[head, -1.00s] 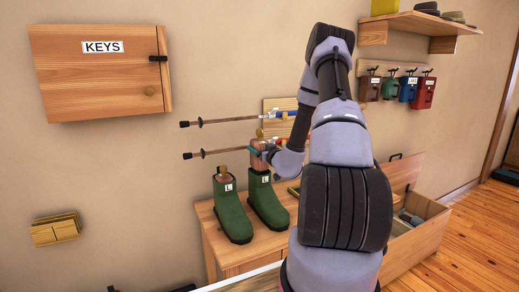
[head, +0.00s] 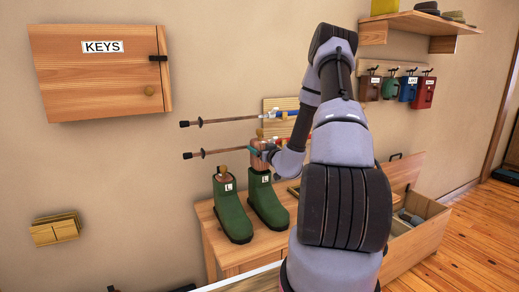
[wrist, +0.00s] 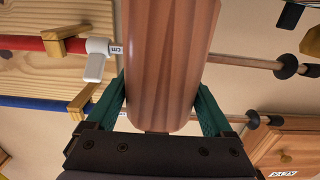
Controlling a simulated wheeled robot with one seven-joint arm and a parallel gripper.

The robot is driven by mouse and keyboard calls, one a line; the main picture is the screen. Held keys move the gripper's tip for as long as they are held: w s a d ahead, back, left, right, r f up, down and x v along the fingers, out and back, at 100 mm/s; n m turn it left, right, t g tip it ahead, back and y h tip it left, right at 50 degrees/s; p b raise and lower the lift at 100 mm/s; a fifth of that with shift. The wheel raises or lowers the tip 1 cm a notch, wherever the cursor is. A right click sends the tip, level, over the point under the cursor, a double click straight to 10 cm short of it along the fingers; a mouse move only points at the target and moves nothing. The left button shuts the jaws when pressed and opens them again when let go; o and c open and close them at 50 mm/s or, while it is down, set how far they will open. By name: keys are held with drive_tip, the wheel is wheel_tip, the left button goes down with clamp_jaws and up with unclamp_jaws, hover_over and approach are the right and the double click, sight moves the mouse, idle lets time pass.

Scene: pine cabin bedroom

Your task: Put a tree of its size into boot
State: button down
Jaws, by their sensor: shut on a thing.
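Two green boots stand side by side on a wooden bench, the left boot (head: 231,208) and the right boot (head: 267,203), each with a white "L" label. A wooden boot tree (head: 222,175) with a knob sits low in the left boot. My gripper (head: 265,151) is shut on another wooden boot tree (head: 258,160) at the right boot's opening. This held tree stands upright and well above the boot's rim; how far its lower end is inside I cannot tell. In the wrist view the held tree (wrist: 170,60) lies between the green fingers.
Two walking poles (head: 222,153) lie level on a wall rack behind the boots. A KEYS cabinet (head: 100,75) hangs at upper left. An open wooden chest (head: 420,235) stands at right. Small coloured cases (head: 407,91) hang below a shelf (head: 425,22).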

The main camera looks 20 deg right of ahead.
sight(260, 168)
drive_tip(key=shift+f, duration=0.3)
drive_tip(key=shift+f, duration=0.35)
drive_tip(key=shift+f, duration=4.05)
unclamp_jaws()
drive_tip(key=s, duration=1)
drive_tip(key=shift+s, duration=0.4)
drive_tip(key=shift+d+r, duration=0.1)
drive_tip(key=shift+r, duration=0.05)
